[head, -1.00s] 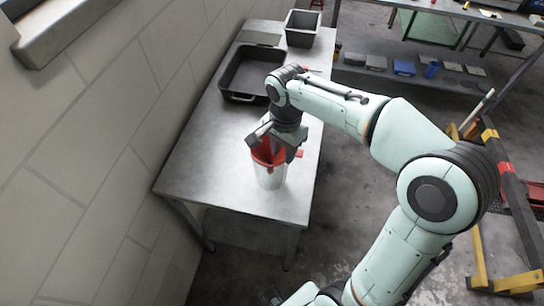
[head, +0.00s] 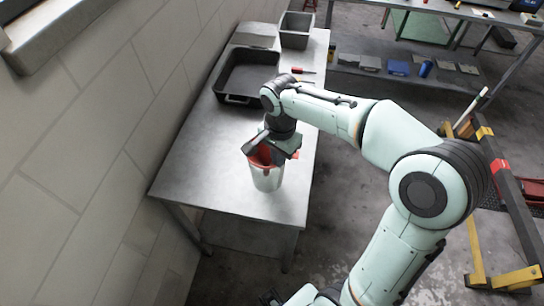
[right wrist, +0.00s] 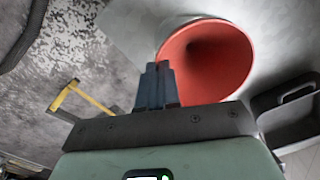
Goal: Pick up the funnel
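The red funnel (head: 262,156) sits mouth-up at the top of a pale metal canister (head: 267,179) near the front of the bench. The canister hides its lower part. My right gripper (head: 268,152) reaches down from above to the funnel's rim and hides part of it. In the right wrist view, the two fingers (right wrist: 156,86) are close together at the left edge of the funnel's wide mouth (right wrist: 208,60), and appear shut on the rim. My left gripper is not in view.
The metal bench (head: 190,165) runs along the block wall. Behind the funnel lie a black tray (head: 247,75), a grey bin (head: 296,30) and a red-handled tool (head: 302,70). A yellow and black frame (head: 476,250) stands on the floor at right.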

